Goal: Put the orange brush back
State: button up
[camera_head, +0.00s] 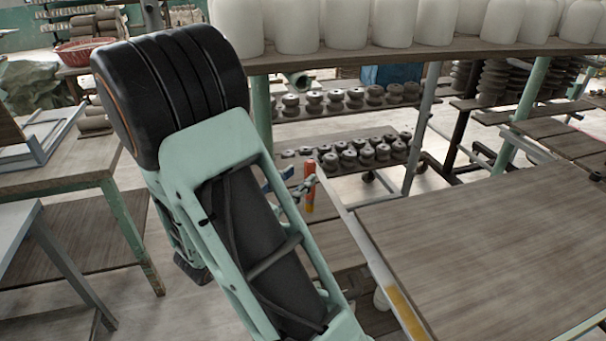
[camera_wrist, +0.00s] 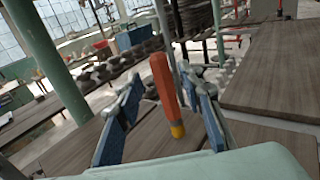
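The orange brush (camera_wrist: 166,88) stands nearly upright in the wrist view, with a yellow lower end, over a brown wooden surface. In the head view the brush (camera_head: 310,188) shows as a small orange piece just beyond my gripper (camera_head: 291,185). In the wrist view my gripper (camera_wrist: 165,118) is open, its blue-padded fingers wide apart on either side of the brush. The brush appears nearer the right finger, with a clear gap to the left one. I cannot tell whether its lower end touches the wood.
A broad wooden table (camera_head: 490,240) lies to the right, mostly bare. A shelf of white pots (camera_head: 345,25) stands behind my arm, with racks of dark clay pieces (camera_head: 350,98) below. Wooden benches (camera_head: 70,165) stand at the left. A green post (camera_wrist: 50,60) rises at the wrist view's left.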

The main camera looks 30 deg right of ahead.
jog(key=v, duration=0.9)
